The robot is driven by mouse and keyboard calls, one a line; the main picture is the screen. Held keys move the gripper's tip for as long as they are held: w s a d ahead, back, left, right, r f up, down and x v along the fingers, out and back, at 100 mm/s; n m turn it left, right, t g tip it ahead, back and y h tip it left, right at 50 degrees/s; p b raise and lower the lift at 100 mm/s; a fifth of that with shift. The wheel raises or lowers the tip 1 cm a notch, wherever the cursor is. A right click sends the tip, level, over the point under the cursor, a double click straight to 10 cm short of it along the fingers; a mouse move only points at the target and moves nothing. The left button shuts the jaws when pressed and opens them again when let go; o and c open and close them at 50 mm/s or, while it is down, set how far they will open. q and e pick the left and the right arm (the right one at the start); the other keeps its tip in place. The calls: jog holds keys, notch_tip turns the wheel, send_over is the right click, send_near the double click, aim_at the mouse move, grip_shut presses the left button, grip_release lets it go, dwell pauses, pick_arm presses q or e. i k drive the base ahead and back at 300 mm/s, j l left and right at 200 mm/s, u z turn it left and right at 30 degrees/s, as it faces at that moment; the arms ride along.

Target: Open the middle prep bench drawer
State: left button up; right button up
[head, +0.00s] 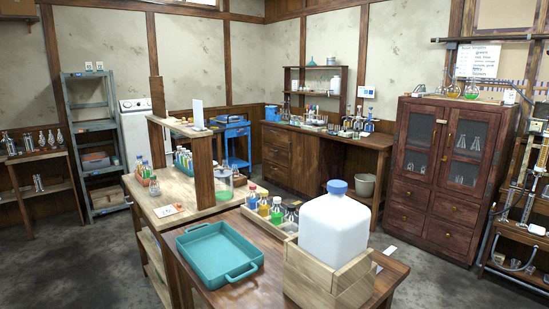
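A dark wooden bench (382,141) stands along the back wall. Its left part has a stack of wooden drawer fronts, with a middle drawer (276,157) between an upper one (276,138) and a lower one (276,175). The fronts look flush and closed, but they are small and far off. The shelf divider and bottles of the nearer bench stand in front of and to the left of them. No label shows which bench is the prep bench. Neither of my grippers is in view.
A nearer bench holds a teal tray (213,278), a white jug (335,226) in a wooden crate (327,283) and several bottles. A glass-door cabinet (411,155) with its own drawers stands right. A bucket (365,185) sits under the back bench. Floor is clear at left.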

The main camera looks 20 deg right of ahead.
aim_at(277, 154)
jog(key=l+z, duration=0.35)
jog(key=i+l+z, duration=0.45)
jog(key=l, duration=0.25)
jog(key=i+l+z, duration=0.95)
jog(key=i+l+u, duration=0.1)
jog(key=i, duration=0.35)
jog(key=i+l, duration=0.2)
jog(key=i, duration=0.25)
jog(key=i+l+u, duration=0.15)
jog(key=i, duration=0.3)
jog(key=i+l, duration=0.2)
jog(key=i, duration=0.25)
jog(key=i+j+u, duration=0.25)
jog(key=u, duration=0.25)
jog(key=i+j+u, duration=0.1)
jog(key=i+u, duration=0.75)
jog(key=u, duration=0.15)
jog(key=i+l+u, duration=0.15)
jog(key=i+u, duration=0.2)
jog(key=u, duration=0.15)
jog(key=i+u, duration=0.3)
jog(key=i, duration=1.5)
jog(key=i+z, duration=0.15)
jog(key=i, duration=0.45)
jog(key=i+z, duration=0.2)
jog(key=i, duration=0.4)
jog(key=i+j+z, duration=0.15)
jog(key=i, duration=0.45)
